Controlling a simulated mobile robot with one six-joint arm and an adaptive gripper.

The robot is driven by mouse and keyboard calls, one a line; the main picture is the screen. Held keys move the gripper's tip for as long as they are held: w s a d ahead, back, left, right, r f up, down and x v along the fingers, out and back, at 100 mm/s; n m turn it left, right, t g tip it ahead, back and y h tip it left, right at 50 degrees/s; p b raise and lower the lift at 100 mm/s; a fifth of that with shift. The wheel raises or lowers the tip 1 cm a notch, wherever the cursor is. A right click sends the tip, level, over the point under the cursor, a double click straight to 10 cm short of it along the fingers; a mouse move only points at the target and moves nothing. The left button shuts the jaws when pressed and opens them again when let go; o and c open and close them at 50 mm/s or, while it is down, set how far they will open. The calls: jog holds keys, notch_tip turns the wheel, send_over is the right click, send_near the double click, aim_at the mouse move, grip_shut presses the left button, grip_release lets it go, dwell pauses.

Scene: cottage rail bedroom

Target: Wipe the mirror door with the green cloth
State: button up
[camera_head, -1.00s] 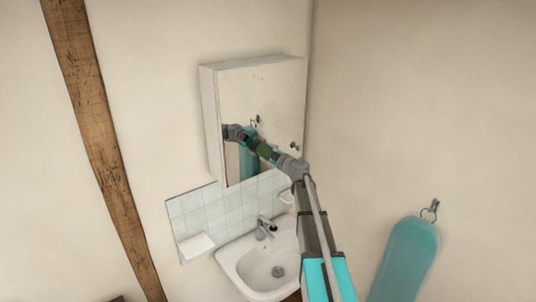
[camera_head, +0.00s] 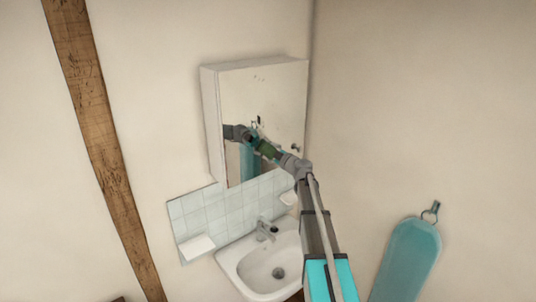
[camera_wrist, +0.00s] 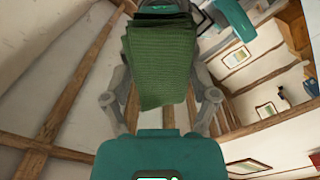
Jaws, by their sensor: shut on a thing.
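The mirror door (camera_head: 262,90) is the front of a white wall cabinet above the sink. It bears a few small dark marks near its top and around its middle. My gripper (camera_head: 274,155) is in front of the lower middle of the mirror, and its reflection shows to the left. It is shut on the green cloth (camera_head: 267,149). In the wrist view the folded, ribbed cloth (camera_wrist: 158,65) hangs between the fingers and hides their tips. The cloth is at or very close to the glass; I cannot tell whether it touches.
A white sink (camera_head: 240,268) with a tap (camera_head: 266,230) lies below the cabinet, with tiles (camera_head: 225,210) behind it. A side wall stands close on the right, with a teal hanging board (camera_head: 408,255). A wooden beam (camera_head: 95,130) runs down the left.

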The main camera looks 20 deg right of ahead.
aim_at(284, 143)
jog(key=shift+w+d, duration=0.25)
jog(key=shift+d, duration=0.75)
jog(key=shift+d, duration=0.1)
jog(key=shift+w+d, duration=0.35)
jog(key=shift+d, duration=0.5)
jog(key=shift+w+d, duration=0.35)
jog(key=shift+d, duration=0.45)
jog(key=shift+w+d, duration=0.3)
jog(key=shift+d, duration=0.65)
jog(key=shift+w+d, duration=0.25)
jog(key=shift+d, duration=0.65)
jog(key=shift+w, duration=0.1)
jog(key=shift+a, duration=0.2)
jog(key=shift+s+a, duration=0.35)
jog(key=shift+a, duration=0.5)
jog(key=shift+s+a, duration=0.3)
jog(key=shift+a, duration=0.55)
